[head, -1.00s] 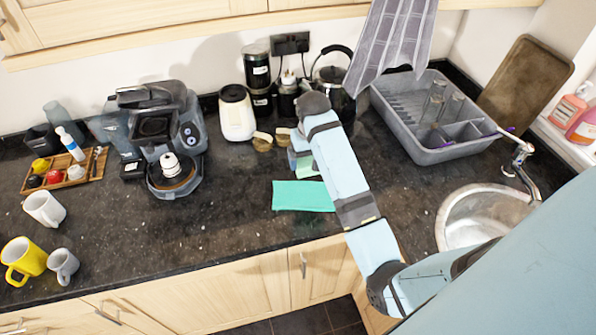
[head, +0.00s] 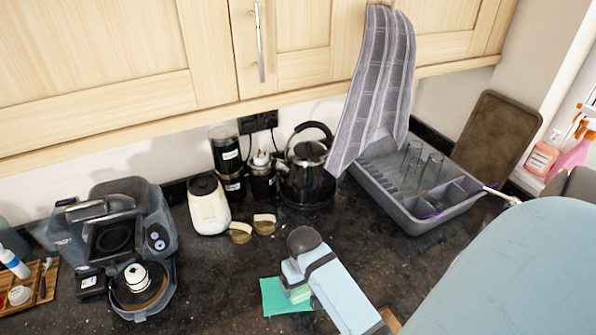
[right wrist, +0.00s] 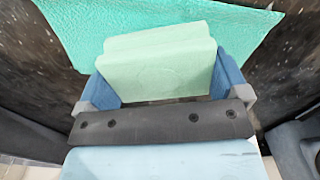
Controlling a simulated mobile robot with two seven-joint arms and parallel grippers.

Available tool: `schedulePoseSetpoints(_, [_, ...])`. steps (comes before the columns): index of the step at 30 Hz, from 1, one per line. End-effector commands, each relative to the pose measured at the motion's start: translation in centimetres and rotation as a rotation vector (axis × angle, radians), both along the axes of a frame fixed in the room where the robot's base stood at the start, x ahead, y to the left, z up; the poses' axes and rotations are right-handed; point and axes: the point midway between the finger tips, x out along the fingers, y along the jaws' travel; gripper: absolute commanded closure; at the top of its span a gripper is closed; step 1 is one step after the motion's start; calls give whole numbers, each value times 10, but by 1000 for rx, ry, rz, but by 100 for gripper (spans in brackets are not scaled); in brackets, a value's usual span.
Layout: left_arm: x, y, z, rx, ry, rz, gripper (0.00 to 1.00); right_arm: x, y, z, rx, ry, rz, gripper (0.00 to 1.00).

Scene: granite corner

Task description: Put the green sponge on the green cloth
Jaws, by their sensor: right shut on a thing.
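The light green sponge (head: 300,294) is held between the blue fingers of my right gripper (head: 293,283). The sponge also shows large between both fingers in the right wrist view (right wrist: 158,65). The teal-green cloth (head: 273,298) lies flat on the dark counter. In the head view the sponge and gripper overlap the cloth, and my arm hides part of it. In the right wrist view the cloth (right wrist: 85,25) spreads behind and beyond the sponge. I cannot tell whether the sponge touches it. My left gripper is not in view.
A coffee machine (head: 118,245) stands at the left. A white jug (head: 208,205), two small brown-and-cream items and a black kettle (head: 307,180) stand behind the cloth. A grey dish rack (head: 420,215) is at the right. The counter (head: 225,290) left of the cloth is clear.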

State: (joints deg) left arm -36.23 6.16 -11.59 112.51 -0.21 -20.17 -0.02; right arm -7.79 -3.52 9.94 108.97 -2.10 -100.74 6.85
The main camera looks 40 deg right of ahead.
Motion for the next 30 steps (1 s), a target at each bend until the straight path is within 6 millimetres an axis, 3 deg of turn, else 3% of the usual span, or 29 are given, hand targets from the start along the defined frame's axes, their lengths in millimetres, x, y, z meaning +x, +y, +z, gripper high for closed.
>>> schedulePoseSetpoints(3, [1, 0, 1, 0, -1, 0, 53, -5, 1, -9, 0, 1, -1, 30])
schedulePoseSetpoints(10, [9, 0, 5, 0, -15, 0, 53, -5, 1, -10, 0, -1, -1, 30])
schedulePoseSetpoints(26, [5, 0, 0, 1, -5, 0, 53, -6, 2, -24, 2, 4, -1, 30])
schedulePoseSetpoints(27, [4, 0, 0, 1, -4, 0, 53, -6, 2, -24, 2, 4, 0, 0])
schedulePoseSetpoints(30, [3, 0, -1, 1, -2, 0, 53, -6, 1, -24, 2, 4, -1, 0])
